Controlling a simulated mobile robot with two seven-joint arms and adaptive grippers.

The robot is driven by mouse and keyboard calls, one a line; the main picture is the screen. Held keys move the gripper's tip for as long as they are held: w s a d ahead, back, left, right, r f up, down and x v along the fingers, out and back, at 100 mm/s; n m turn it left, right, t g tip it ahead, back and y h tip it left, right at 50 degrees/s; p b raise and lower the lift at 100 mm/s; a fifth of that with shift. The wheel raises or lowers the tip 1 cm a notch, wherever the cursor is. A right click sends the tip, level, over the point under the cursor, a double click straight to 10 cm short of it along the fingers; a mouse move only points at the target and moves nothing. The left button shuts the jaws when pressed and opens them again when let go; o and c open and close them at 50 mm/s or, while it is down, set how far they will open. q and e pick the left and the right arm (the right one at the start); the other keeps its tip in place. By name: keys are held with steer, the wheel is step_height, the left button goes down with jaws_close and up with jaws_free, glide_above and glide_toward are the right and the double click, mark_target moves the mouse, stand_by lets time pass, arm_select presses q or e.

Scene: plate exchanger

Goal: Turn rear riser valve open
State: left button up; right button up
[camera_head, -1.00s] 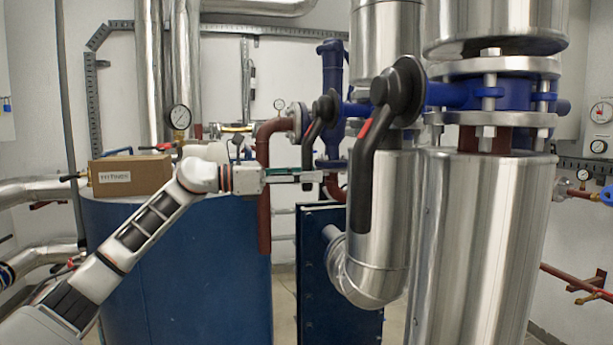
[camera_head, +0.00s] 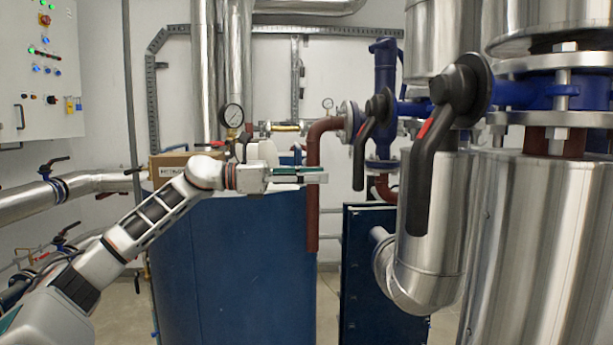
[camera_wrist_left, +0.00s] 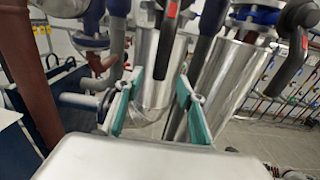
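Two black lever handles with red marks hang down from blue valves on the silver pipes in the head view. The rear valve's handle (camera_head: 360,160) is the smaller, farther one; the front valve's handle (camera_head: 428,178) is larger and nearer. In the left wrist view, the rear handle (camera_wrist_left: 163,48) hangs at the top middle, beyond the fingers, and the front handle (camera_wrist_left: 288,65) is at the right. My left gripper (camera_head: 318,177) points right, to the left of the rear handle and apart from it. Its green-padded fingers (camera_wrist_left: 157,103) are spread with nothing between them. My right gripper is out of view.
A brown-red pipe (camera_head: 313,215) stands close to the left fingertips. A blue tank (camera_head: 235,265) with a cardboard box (camera_head: 168,160) is beneath and beside my left arm. A silver elbow pipe (camera_head: 405,270) is below the handles. Thick silver pipes (camera_head: 545,250) fill the right.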

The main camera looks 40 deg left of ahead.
arm_select(q)
steer(key=shift+v, duration=0.8)
